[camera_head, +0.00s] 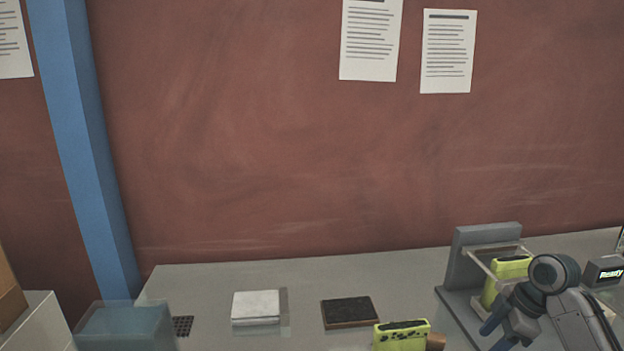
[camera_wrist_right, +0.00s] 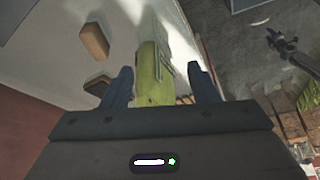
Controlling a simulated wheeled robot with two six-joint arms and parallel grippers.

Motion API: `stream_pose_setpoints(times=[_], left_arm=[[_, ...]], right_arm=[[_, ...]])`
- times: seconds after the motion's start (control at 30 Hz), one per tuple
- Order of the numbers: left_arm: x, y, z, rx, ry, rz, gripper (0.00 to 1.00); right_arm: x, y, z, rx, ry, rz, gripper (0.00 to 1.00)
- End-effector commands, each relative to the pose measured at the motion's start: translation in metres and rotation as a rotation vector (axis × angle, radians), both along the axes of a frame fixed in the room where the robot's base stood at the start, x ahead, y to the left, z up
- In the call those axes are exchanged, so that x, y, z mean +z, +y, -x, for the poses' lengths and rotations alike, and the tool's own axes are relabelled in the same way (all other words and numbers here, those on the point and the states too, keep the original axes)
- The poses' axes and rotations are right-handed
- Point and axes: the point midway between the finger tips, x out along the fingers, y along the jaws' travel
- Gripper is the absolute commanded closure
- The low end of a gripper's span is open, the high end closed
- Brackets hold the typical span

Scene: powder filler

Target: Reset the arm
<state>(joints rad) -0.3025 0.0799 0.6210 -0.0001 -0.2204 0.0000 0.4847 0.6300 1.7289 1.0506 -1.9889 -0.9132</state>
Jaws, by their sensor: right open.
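My right arm comes in at the lower right of the head view, and its gripper (camera_head: 494,336) has blue fingers, held beside the grey stand. In the right wrist view the gripper (camera_wrist_right: 160,70) has its fingers wide apart. A yellow-green container (camera_wrist_right: 153,75) shows between them in the picture; I cannot tell how far beyond the fingertips it lies. In the head view one yellow-green container (camera_head: 510,268) stands in the grey stand (camera_head: 488,234), partly hidden by my arm. Another yellow-green container (camera_head: 400,337) is at the front edge of the picture. My left gripper is out of view.
A small display (camera_head: 604,272) reading "Ready" stands at the right. A dark-topped block (camera_head: 350,312), a white pad (camera_head: 256,307) and a bluish translucent box (camera_head: 125,327) are on the grey table (camera_head: 390,272). A blue post (camera_head: 85,150) rises at the left. The table's back strip is clear.

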Motion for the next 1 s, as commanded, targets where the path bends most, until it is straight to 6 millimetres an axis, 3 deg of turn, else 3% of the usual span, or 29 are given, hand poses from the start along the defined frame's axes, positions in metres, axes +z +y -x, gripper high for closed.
stream_pose_setpoints(times=[0.27, 0.47, 0.57, 0.7, 0.83, 1.0], left_arm=[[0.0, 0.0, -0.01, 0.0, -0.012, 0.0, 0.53], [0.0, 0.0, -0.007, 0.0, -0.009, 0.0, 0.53], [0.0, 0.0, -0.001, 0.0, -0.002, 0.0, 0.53], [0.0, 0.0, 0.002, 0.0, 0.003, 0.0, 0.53], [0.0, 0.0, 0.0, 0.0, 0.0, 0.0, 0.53], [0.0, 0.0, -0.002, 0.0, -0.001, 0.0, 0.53]], right_arm=[[-0.05, 0.026, 0.022, -0.102, 0.029, 0.035, 0.46], [-0.097, 0.052, 0.054, -0.225, 0.048, 0.066, 0.46], [-0.126, 0.07, 0.081, -0.319, 0.057, 0.082, 0.46], [-0.162, 0.097, 0.132, -0.494, 0.056, 0.1, 0.46], [-0.179, 0.114, 0.181, -0.668, 0.043, 0.107, 0.46], [-0.184, 0.123, 0.225, -0.842, 0.024, 0.11, 0.46]])
